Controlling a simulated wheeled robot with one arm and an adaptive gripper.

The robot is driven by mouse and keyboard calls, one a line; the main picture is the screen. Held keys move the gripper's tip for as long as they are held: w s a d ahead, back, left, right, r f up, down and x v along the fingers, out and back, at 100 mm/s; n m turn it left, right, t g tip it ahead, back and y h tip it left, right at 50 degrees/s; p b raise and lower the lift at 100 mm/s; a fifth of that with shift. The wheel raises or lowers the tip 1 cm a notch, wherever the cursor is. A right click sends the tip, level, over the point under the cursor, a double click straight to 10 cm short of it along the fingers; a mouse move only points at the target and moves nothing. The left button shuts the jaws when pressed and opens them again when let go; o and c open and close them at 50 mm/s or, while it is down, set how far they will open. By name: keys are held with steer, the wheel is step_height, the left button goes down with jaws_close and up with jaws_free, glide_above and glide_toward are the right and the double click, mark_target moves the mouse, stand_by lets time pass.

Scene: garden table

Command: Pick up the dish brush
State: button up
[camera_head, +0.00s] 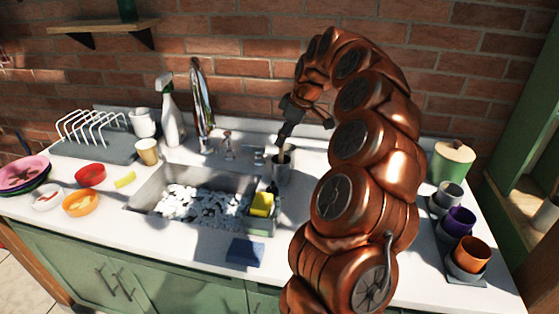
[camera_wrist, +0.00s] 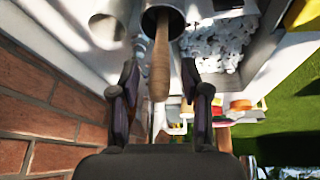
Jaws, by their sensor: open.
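The dish brush shows as a wooden handle (camera_wrist: 160,62) in the wrist view. It sticks out of a dark-mouthed metal cup (camera_wrist: 163,14), and its head is hidden inside. The cup also shows in the head view (camera_head: 281,169), standing behind the right end of the sink. My gripper (camera_head: 284,142) is above the cup there, pointing down. In the wrist view my gripper (camera_wrist: 159,70) is open, with one finger on each side of the handle and visible gaps to it. In the head view the brush cannot be told apart from the gripper.
A sink (camera_head: 150,192) full of white foam lies left of the cup, with a yellow sponge (camera_head: 262,204) at its right side. A faucet (camera_head: 229,146) and a spray bottle (camera_head: 168,110) stand behind. The brick wall (camera_head: 240,85) is close behind the gripper.

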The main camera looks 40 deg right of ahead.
mark_target(281, 155)
steer(key=shift+p+x, duration=1)
steer(key=shift+x, duration=1.65)
steer(key=shift+c, duration=0.2)
steer(key=shift+s, duration=0.1)
jaws_close()
